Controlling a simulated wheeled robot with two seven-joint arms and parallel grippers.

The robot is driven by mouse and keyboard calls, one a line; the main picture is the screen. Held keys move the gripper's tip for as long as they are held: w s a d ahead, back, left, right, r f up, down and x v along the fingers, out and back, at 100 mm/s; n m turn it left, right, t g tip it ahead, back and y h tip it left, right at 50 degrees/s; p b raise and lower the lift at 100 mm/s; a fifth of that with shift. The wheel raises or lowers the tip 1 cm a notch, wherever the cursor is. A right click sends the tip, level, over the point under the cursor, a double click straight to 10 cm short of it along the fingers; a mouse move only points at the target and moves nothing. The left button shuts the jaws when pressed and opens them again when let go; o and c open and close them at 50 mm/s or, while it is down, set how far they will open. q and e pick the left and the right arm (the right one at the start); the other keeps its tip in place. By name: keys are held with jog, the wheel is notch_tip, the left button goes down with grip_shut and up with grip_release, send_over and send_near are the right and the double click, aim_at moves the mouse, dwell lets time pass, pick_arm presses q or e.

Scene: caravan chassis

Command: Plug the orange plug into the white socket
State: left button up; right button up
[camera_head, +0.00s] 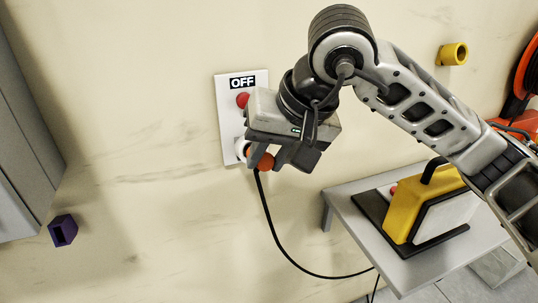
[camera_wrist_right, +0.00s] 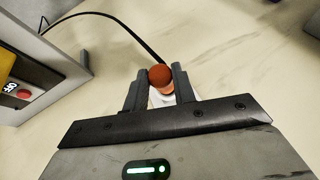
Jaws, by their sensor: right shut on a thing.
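The orange plug (camera_head: 262,160) is between the fingers of my right gripper (camera_head: 265,158), which is shut on it. The plug also shows in the right wrist view (camera_wrist_right: 161,79), with a black cable running away from it. The white socket (camera_head: 240,148) is on a white wall panel (camera_head: 228,120), just left of the plug and partly hidden by my gripper. The plug is at or very close to the socket; I cannot tell whether it is inserted. The panel has an "OFF" sign (camera_head: 242,83) and a red light (camera_head: 242,100). My left gripper is not in view.
A grey table (camera_head: 345,212) at the right bears a yellow boxy device (camera_head: 405,212) on a black base. The black cable (camera_head: 275,235) hangs in a loop toward the table. A yellow holder (camera_head: 453,54) and a purple holder (camera_head: 63,230) are on the wall.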

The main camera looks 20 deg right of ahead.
jog(key=shift+b, duration=0.35)
dwell(0.3)
jog(key=shift+w, duration=0.15)
jog(key=shift+w+f+b, duration=0.2)
jog(key=shift+w+b, duration=0.1)
jog(key=shift+w, duration=0.15)
jog(key=shift+w+f+b, duration=0.2)
jog(key=shift+w+b, duration=0.05)
jog(key=shift+w, duration=0.2)
jog(key=shift+w+a+f+b, duration=0.1)
jog(key=shift+w+f+b, duration=0.1)
jog(key=shift+w, duration=0.3)
jog(key=shift+w+f+b, duration=0.15)
jog(key=shift+w+b, duration=0.05)
jog(key=shift+w, duration=0.25)
jog(key=o, duration=1.1)
